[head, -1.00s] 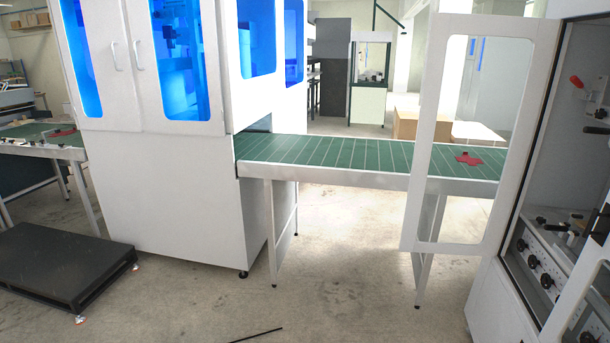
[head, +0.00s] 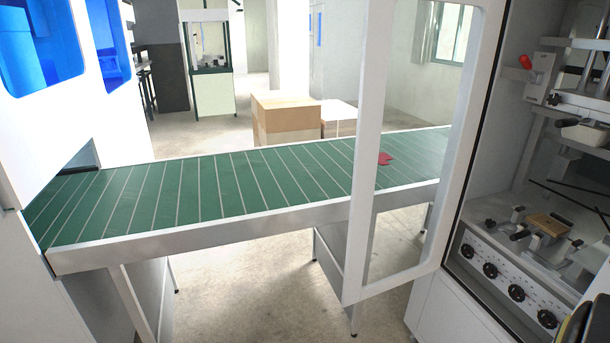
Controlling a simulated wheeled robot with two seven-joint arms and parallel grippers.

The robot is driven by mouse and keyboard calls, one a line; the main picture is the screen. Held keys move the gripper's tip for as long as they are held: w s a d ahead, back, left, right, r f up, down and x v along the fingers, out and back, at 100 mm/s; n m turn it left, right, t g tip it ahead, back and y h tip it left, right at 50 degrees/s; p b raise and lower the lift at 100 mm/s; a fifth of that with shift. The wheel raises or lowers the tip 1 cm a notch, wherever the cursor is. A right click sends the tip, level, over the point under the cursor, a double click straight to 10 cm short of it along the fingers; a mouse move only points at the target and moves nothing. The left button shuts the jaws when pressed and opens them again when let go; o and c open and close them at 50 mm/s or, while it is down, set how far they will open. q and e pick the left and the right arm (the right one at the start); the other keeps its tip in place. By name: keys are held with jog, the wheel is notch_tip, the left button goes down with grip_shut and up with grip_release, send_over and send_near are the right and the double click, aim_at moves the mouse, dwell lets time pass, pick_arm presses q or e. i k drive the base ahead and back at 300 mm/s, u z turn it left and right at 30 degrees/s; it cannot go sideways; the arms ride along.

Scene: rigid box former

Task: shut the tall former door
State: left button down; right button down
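The tall former door (head: 362,200) is a white frame around a clear window. It stands wide open, hinged at the left side of the former's opening, and reaches out in front of the conveyor. The former (head: 455,310) is the white cabinet at the right, with its inside exposed: black knobs, metal clamps and a red-tipped lever. The conveyor and a red piece show through the door's window. Neither of my grippers can be made out in the head view. A dark rounded shape at the bottom right corner is cut off, and I cannot tell what it is.
A green conveyor (head: 210,195) with a metal side rail runs from the white machine (head: 90,130) at left to behind the door. A red piece (head: 385,158) lies on it. Cardboard boxes (head: 285,118) stand behind it. Bare floor shows below the conveyor.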

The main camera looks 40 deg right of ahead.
aim_at(379, 15)
jog(key=i, duration=1.55)
jog(key=u, duration=1.2)
jog(key=i, duration=0.95)
jog(key=z, duration=4.7)
jog(key=i, duration=1)
jog(key=u, duration=4.2)
